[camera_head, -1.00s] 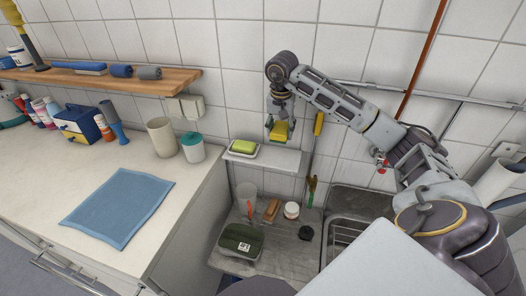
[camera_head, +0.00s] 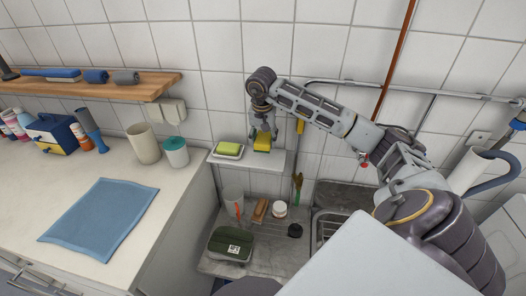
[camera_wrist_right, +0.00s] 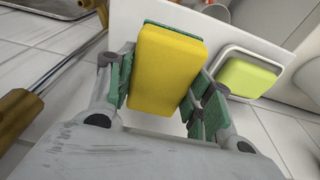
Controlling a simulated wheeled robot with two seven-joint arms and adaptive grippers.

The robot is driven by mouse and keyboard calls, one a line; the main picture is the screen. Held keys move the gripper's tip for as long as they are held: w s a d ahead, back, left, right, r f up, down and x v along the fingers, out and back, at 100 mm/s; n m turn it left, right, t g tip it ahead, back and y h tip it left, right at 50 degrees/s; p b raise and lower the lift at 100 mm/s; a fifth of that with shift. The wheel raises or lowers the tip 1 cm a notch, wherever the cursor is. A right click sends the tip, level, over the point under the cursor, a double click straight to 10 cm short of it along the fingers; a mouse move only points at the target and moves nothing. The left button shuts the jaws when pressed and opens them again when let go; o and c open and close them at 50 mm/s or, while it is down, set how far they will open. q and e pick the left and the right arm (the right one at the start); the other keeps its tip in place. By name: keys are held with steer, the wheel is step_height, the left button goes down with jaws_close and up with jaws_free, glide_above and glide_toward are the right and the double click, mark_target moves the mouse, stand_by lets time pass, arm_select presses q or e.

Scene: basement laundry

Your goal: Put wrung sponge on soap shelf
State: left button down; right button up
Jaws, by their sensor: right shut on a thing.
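A yellow sponge with a green scouring side (camera_head: 262,144) is between the fingers of my right gripper (camera_head: 263,135). The wrist view shows the right gripper (camera_wrist_right: 163,88) shut on the sponge (camera_wrist_right: 166,72), a finger on either side of it. The sponge is over the right part of the white wall shelf (camera_head: 275,159); I cannot tell whether it touches the shelf. A pale dish with a yellow-green soap bar (camera_head: 229,149) is on the left part of the shelf, and the soap (camera_wrist_right: 246,76) also shows in the wrist view. My left gripper is not in view.
Below the shelf, a clear cup (camera_head: 232,195), a brush (camera_head: 260,210), a jar (camera_head: 280,209) and a dark green box (camera_head: 231,245) stand on the sink's side. A beige cup (camera_head: 144,143) and a teal-lidded cup (camera_head: 176,152) stand on the counter at left. A wooden shelf (camera_head: 130,90) is above.

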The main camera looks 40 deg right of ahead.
mark_target(264, 157)
steer(key=shift+f, duration=0.7)
steer(key=shift+f, duration=2.1)
steer(key=shift+f, duration=0.15)
steer(key=o, duration=0.8)
steer(key=shift+c, duration=0.2)
steer(key=shift+r, duration=0.2)
steer(key=shift+s+a+r, duration=0.2)
steer(key=shift+a+r, duration=0.05)
steer(key=shift+r, duration=1.7)
steer(key=shift+s+a+r, duration=0.15)
steer(key=shift+a+r, duration=0.05)
steer(key=shift+r, duration=1.8)
steer(key=shift+s+a+r, duration=0.2)
steer(key=shift+a+r, duration=0.05)
steer(key=shift+r, duration=1.7)
